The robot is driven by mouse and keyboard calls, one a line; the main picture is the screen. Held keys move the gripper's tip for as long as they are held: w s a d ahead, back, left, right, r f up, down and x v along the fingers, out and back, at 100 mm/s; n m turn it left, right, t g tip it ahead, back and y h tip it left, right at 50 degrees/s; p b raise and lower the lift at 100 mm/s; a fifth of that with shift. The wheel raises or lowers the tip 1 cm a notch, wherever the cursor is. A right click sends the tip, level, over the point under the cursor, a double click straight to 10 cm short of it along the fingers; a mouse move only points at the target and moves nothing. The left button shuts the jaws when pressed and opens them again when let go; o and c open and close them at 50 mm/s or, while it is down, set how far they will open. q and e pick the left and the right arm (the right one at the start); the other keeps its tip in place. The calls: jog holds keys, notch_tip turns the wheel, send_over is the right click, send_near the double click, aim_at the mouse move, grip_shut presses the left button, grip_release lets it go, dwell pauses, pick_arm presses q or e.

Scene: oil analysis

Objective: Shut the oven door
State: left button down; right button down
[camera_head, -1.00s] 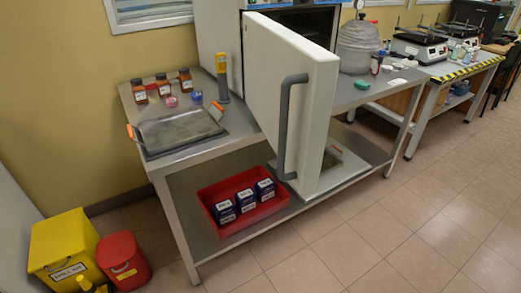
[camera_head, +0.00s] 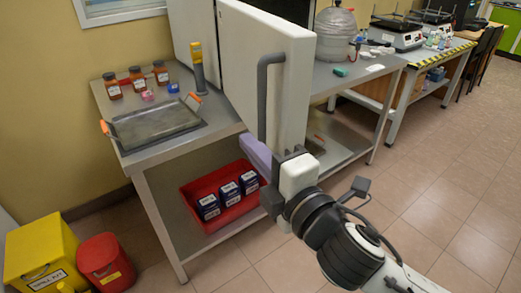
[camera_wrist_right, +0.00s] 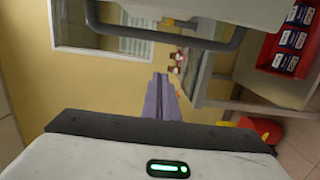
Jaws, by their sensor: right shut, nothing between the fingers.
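The oven door (camera_head: 262,60) is a thick white panel that stands open, swung out over the front of the steel bench. Its dark grey bar handle (camera_head: 262,100) runs upright along the outer edge. The handle also crosses the top of the right wrist view (camera_wrist_right: 165,39), with the door (camera_wrist_right: 215,9) above it. My right gripper (camera_head: 251,146) is at the handle's lower end, with its purple fingers pointing left. The fingers (camera_wrist_right: 160,80) are together and empty. I cannot tell whether they touch the handle or door. The oven body (camera_head: 185,25) is mostly hidden. My left gripper is out of view.
A metal tray (camera_head: 155,128), several brown bottles and a yellow device (camera_head: 198,65) are on the bench. A red crate (camera_head: 190,195) with blue boxes is on the lower shelf. Yellow (camera_head: 35,250) and red (camera_head: 105,262) bins stand at left. Floor at right is clear.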

jog(key=w, duration=0.6)
jog(key=shift+d+p, duration=0.3)
jog(key=shift+d, duration=0.1)
jog(key=shift+w+d, duration=0.1)
